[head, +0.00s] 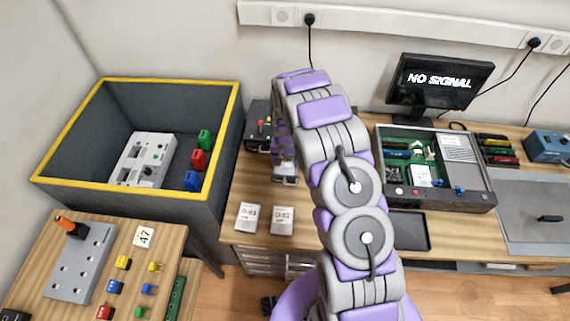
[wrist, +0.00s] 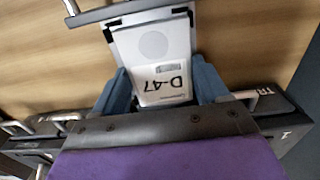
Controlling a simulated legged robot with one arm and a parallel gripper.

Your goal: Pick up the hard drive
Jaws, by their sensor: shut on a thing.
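A silver hard drive (wrist: 152,45) labelled D-47 sits between the two blue fingers of my gripper (wrist: 162,82) in the wrist view. The fingers press on its two sides, so my gripper is shut on it. In the head view my arm hides most of my gripper, which is low over the back of the wooden bench. Two other silver drives, D-93 (head: 249,217) and D-82 (head: 283,220), lie flat on the bench in front of it. A card reading 47 (head: 144,236) lies on the left table.
A yellow-rimmed dark bin (head: 225,150) on the left holds a grey panel and coloured blocks. A dark box (head: 258,125) stands behind my gripper. An open equipment case (head: 462,198), a monitor (head: 440,82) and a black tray (head: 410,230) are to the right.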

